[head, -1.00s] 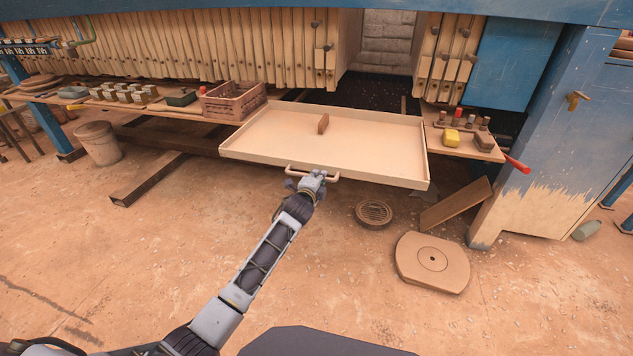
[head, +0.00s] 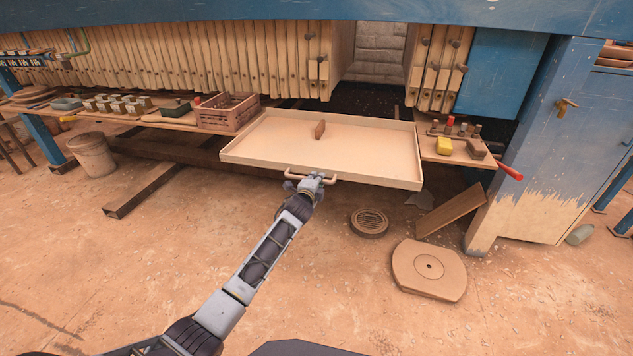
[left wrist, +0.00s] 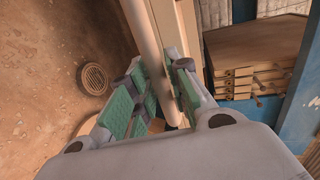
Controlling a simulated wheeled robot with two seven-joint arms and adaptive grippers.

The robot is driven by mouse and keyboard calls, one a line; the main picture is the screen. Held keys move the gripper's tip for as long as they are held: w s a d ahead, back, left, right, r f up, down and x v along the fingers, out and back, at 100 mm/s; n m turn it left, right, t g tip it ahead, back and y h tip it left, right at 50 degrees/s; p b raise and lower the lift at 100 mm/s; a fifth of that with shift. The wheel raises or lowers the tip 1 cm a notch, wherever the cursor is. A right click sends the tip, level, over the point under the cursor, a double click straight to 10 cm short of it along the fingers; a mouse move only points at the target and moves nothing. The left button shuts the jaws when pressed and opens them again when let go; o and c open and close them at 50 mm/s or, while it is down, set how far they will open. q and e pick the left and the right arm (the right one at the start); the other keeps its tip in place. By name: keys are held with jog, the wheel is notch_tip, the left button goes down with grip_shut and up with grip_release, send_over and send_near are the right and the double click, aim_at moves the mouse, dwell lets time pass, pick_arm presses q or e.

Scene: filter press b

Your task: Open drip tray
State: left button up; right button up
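The drip tray (head: 390,145) is a wide, shallow beige tray with low walls, jutting out from under the filter press. A small brown block (head: 320,129) stands in it. A bar handle (head: 330,180) sits on its front wall. My left gripper (head: 312,182) is at this handle. In the left wrist view the handle bar (left wrist: 146,32) runs between the green-padded fingers of the gripper (left wrist: 163,82), which look closed on it. The fingertips are partly hidden by the bar. My right gripper is out of view.
A slatted crate (head: 228,112) stands on the shelf left of the tray. A round drain (head: 369,222), leaning board (head: 450,211) and flat disc (head: 430,268) are on the floor. The floor at front left is clear.

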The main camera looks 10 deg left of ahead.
pick_arm(q)
jog(key=shift+o, duration=1)
jog(key=shift+s, duration=0.15)
jog(key=v, duration=1.1)
jog(key=shift+s, duration=0.3)
